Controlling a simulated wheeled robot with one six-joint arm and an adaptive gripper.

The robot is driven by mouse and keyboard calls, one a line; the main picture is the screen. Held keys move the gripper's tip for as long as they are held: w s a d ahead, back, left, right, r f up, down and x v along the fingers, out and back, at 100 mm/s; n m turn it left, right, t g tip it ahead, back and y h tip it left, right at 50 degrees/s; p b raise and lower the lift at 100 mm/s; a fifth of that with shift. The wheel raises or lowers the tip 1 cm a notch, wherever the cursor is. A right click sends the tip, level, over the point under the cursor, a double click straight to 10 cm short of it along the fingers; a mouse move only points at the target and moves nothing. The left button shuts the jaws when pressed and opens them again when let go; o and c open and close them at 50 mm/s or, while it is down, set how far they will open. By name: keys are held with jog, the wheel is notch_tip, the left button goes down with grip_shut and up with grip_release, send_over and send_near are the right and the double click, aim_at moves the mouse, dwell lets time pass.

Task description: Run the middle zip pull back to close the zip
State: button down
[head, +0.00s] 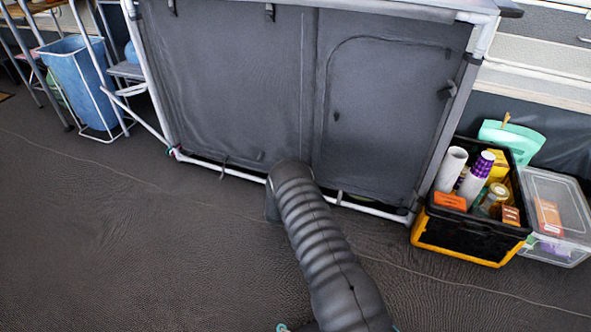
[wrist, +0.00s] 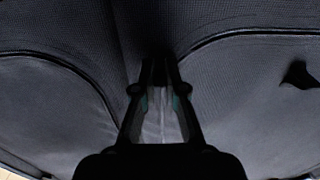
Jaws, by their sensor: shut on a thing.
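A dark grey fabric cupboard (head: 225,80) stands on a pale tube frame, with a vertical line (head: 301,80) down its middle. A curved zip line (head: 385,39) outlines its right panel. In the wrist view, curved zip lines (wrist: 235,35) run on both sides of my gripper (wrist: 159,68). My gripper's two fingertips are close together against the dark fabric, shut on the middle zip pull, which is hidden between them. In the head view my arm hides the gripper, low at the cupboard's middle. A small dark tab (wrist: 298,75) shows at the right.
A black and yellow crate (head: 470,240) of goods and a clear plastic box (head: 560,225) stand right of the cupboard. A blue bin (head: 80,82) stands at the left. The dark floor (head: 110,240) in front is mostly clear, with the cupboard's bottom rail along its edge.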

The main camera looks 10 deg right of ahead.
jog(key=shift+d, duration=0.3)
jog(key=c, duration=1.2)
grip_release()
jog(key=shift+d, duration=0.1)
jog(key=shift+a, duration=0.3)
jog(key=v, duration=1.2)
jog(key=shift+r, duration=0.1)
